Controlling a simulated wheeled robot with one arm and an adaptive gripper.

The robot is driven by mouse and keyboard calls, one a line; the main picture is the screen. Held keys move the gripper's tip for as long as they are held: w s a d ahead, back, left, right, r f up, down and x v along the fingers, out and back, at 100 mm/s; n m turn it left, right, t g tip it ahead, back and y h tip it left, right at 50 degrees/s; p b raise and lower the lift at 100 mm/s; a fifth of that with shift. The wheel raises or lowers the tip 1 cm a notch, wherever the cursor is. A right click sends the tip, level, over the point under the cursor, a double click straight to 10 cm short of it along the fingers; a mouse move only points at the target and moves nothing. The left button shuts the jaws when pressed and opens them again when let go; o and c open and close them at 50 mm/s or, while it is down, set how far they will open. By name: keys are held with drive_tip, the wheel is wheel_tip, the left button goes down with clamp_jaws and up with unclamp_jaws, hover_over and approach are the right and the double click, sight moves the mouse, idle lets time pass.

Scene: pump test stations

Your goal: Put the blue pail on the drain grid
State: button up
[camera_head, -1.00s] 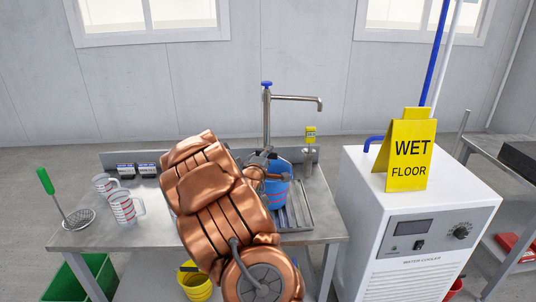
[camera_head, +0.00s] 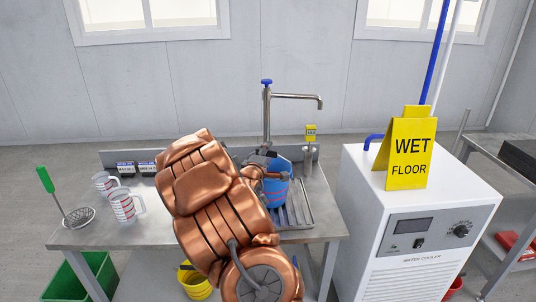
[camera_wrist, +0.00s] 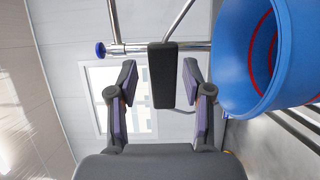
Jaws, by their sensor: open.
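The blue pail (camera_head: 279,192), with red bands, stands upright at the sink end of the steel table. Its base overlaps the slatted drain grid (camera_head: 298,213) in the head view, and my arm hides its left side. In the wrist view the pail (camera_wrist: 270,60) is at the upper right, its open mouth facing left. My gripper (camera_wrist: 157,73) is open, its fingers spread on either side of a dark bar (camera_wrist: 163,85) that looks like the pail's handle grip. The fingers are apart from the bar. In the head view my arm mostly hides the gripper.
A tap (camera_head: 267,120) rises behind the pail, its spout pointing right. A yellow-tagged dispenser (camera_head: 310,150) stands behind the grid. A white water cooler (camera_head: 420,240) carries a wet floor sign (camera_head: 408,155).

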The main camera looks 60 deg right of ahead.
drive_tip(key=b+v, duration=0.6)
drive_tip(key=v, duration=0.5)
drive_tip(key=shift+a, duration=0.1)
